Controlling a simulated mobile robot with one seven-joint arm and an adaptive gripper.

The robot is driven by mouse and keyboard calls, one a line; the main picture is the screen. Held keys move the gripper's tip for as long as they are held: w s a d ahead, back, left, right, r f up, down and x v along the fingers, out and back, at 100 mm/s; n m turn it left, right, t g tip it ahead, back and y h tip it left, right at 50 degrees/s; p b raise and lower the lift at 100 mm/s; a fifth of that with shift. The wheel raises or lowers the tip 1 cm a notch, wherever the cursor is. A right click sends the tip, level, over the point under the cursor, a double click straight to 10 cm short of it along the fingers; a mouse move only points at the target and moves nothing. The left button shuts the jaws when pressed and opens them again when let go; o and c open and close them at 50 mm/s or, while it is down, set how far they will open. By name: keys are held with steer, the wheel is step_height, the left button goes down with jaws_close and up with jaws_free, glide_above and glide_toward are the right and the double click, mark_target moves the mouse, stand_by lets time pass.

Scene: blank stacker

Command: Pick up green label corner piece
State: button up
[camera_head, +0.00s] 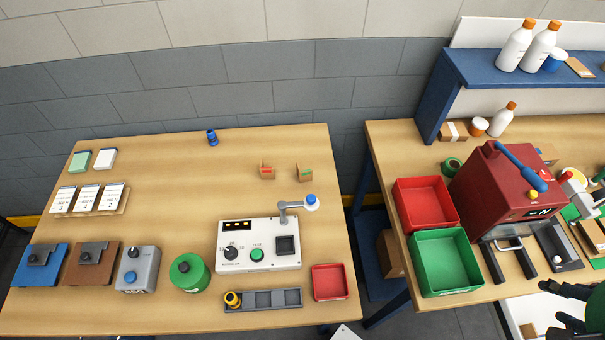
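The corner piece with the green label (305,173) is a small brown block standing near the back right of the left wooden table. A similar brown corner piece with a red label (267,172) stands a short way to its left. My gripper (563,304) is dark and only partly in view at the lower right edge, in front of the right table. It is far from the green label corner piece. Its fingers are cut off and small here, so I cannot tell whether it is open or shut.
A white test box (259,258) with a lamp-like arm (292,207) stands in front of the corner pieces. A blue cylinder (212,137) stands at the back. Red (425,184) and green (466,293) bins and a red press (490,200) fill the right table; a gap separates the tables.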

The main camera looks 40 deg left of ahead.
steer(key=w+a+m+g+p, duration=0.1)
steer(key=w+a, duration=0.5)
steer(key=a, duration=0.3)
steer(key=w+a+m+g+y+p, duration=0.1)
steer(key=w+a+p, duration=0.1)
steer(key=w+a, duration=0.45)
steer(key=w+a+m+g+p, duration=0.15)
steer(key=w+a, duration=0.35)
steer(key=a, duration=0.5)
steer(key=m+g+h+p, duration=0.1)
steer(key=m+g+p, duration=0.1)
steer(key=m+p, duration=0.15)
glide_above(305, 172)
step_height(305, 172, down, 19)
steer(key=shift+f+b, duration=0.15)
steer(key=shift+b, duration=0.15)
steer(key=shift+f+b, duration=0.45)
steer(key=shift+f, duration=3.85)
